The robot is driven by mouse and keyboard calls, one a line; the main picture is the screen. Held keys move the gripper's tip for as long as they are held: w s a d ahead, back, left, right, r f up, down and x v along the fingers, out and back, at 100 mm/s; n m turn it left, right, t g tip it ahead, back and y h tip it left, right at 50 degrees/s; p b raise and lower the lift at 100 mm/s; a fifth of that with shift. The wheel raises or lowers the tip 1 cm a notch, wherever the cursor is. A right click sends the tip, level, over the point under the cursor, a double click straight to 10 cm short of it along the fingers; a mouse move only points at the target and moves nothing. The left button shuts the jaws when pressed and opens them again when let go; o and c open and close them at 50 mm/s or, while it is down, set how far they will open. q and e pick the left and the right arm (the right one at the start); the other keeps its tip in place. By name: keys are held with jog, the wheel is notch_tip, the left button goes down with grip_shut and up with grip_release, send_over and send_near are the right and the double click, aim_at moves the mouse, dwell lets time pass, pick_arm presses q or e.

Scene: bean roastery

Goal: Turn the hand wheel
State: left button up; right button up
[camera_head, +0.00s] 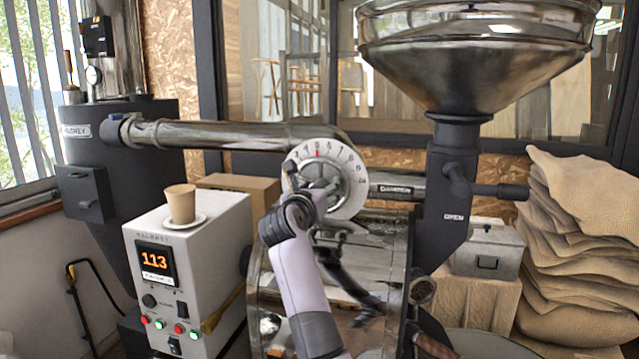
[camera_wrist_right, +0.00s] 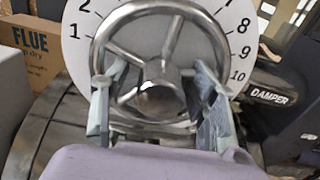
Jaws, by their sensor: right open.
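The hand wheel (camera_wrist_right: 130,35) is a shiny metal ring with spokes and a round hub, set in front of a white numbered dial (camera_wrist_right: 78,48). In the head view the dial (camera_head: 352,180) sits at the end of a horizontal pipe, and my right gripper (camera_head: 304,182) covers part of the wheel. In the right wrist view my right gripper (camera_wrist_right: 158,105) is open. Its two fingers stand apart on either side of the hub, at the lower part of the wheel. Whether the fingers touch the rim I cannot tell. My left gripper is not in view.
A large metal hopper (camera_head: 475,65) and a damper handle (camera_head: 395,187) are on the right. Stacked sacks (camera_head: 580,240) fill the far right. A cardboard box (camera_wrist_right: 35,50) is behind.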

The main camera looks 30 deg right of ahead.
jog(key=shift+c, duration=0.4)
grip_shut()
dwell(0.4)
